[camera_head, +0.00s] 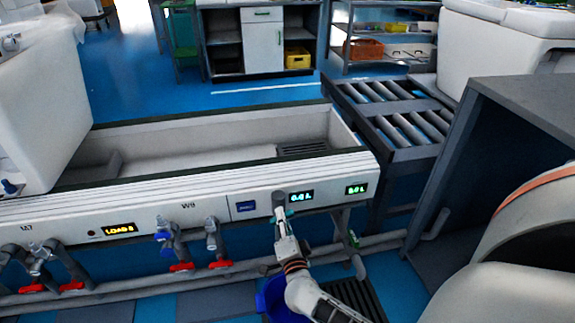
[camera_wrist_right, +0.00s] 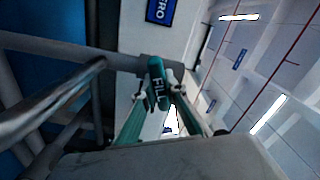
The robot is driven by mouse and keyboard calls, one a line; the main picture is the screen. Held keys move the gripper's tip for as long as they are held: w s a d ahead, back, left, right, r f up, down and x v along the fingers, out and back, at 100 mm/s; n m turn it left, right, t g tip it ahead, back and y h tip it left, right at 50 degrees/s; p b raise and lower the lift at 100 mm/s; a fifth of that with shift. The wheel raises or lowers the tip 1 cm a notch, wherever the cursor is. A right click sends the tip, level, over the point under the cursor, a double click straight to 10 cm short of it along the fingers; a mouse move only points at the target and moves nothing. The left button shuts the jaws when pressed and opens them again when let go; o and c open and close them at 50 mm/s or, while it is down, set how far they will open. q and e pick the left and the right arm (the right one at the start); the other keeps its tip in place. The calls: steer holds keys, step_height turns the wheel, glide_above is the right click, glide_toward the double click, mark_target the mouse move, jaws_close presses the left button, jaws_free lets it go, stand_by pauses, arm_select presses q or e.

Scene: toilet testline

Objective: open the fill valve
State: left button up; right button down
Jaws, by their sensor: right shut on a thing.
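In the head view my right gripper (camera_head: 281,217) reaches up to the front panel of the test line, just below a grey fitting (camera_head: 279,199) and left of a lit display (camera_head: 301,196). The gripper hides most of the handle there. My left gripper is not in view.
The white front panel (camera_head: 232,205) runs across, with displays reading about "0.0 L" and "LOAD". Left of my arm, pipes with red-handled valves (camera_head: 220,264) stick out below it. A blue bucket (camera_head: 274,297) stands under my arm. A roller conveyor (camera_head: 395,120) lies behind at right.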

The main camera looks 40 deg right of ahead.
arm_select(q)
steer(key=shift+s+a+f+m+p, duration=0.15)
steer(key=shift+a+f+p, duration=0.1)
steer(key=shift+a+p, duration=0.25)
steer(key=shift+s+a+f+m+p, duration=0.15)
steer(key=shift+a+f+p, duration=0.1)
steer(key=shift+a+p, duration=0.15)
arm_select(e)
steer(key=shift+r+n, duration=0.1)
steer(key=shift+n, duration=1.7)
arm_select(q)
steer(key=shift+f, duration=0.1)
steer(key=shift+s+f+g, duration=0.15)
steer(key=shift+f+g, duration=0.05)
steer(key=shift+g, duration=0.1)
arm_select(e)
steer(key=c, duration=2)
jaws_free()
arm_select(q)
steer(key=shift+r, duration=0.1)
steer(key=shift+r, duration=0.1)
